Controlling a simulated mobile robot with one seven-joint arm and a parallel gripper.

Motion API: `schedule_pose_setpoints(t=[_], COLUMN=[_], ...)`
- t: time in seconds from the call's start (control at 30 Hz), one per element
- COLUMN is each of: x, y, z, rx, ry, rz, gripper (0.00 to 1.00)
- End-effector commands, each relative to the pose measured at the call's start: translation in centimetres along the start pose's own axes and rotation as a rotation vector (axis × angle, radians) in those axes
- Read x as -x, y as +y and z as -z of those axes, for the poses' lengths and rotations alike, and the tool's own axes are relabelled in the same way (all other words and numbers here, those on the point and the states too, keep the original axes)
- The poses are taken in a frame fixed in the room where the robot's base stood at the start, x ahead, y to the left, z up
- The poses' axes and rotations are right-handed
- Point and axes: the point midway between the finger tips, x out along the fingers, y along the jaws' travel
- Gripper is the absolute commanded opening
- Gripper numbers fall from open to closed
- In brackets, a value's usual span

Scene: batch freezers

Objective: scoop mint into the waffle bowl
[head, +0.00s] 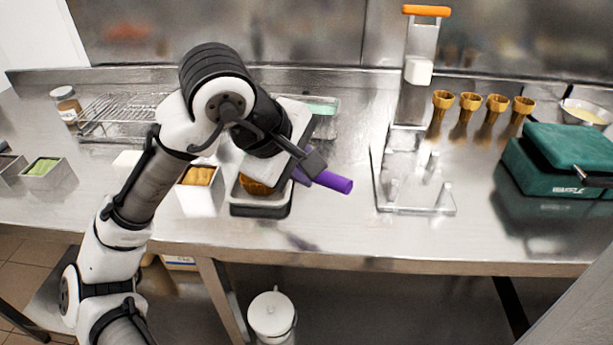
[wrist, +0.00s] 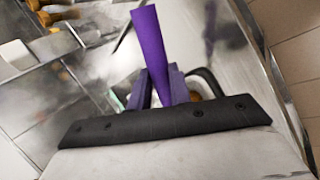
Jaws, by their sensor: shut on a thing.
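My gripper (head: 306,167) is shut on a purple handle (head: 335,183), whose free end points right; the handle also shows in the wrist view (wrist: 150,45). The handle's other end is hidden by my gripper and wrist. A brown, rounded piece that looks like the waffle bowl (head: 250,187) sits in a dark-rimmed tray (head: 262,210) just below my wrist, partly covered. A tub with light green contents (head: 43,168) stands at the far left. A paler mint-green tub (head: 322,105) stands behind my gripper. I cannot tell which green is mint.
A white tub with orange-brown pieces (head: 198,177) stands left of the tray. A clear stand (head: 415,208) is to the right, with several cones (head: 466,110) behind it. A green waffle iron (head: 560,160) is at far right. The front counter between stand and iron is clear.

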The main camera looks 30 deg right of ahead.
Motion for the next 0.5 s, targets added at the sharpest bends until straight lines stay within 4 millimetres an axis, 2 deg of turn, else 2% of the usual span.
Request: schedule_pose_setpoints(t=[0.03, 0.5], x=[-0.5, -0.7], y=[-0.6, -1.8], z=[0.1, 0.1], rx=[-0.003, -0.049], ry=[-0.002, -0.002], rz=[-0.041, -0.402], gripper=[0.00, 0.00])
